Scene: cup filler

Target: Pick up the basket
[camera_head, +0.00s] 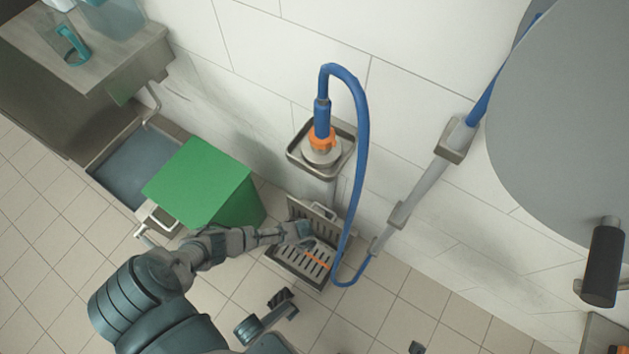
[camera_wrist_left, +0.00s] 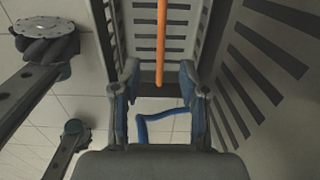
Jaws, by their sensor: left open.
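The basket (camera_head: 290,263) is a grey slotted container low by the wall, with a thin orange bar (camera_head: 316,260) across it. In the left wrist view its slotted wall (camera_wrist_left: 232,80) fills the right side, and the orange bar (camera_wrist_left: 160,45) runs down the middle. My left gripper (camera_head: 305,238) is over the basket. In the wrist view its two fingers (camera_wrist_left: 158,88) are apart, with the end of the orange bar in line with the gap between them. I cannot tell whether they touch the bar. My right gripper is not in view.
A green box (camera_head: 205,182) stands left of the basket. A blue hose (camera_head: 361,130) loops down close to the basket's right side. A small wall tray (camera_head: 299,160) is above. A large grey round body (camera_head: 570,110) is at right. Tiled floor (camera_head: 390,310) lies in front.

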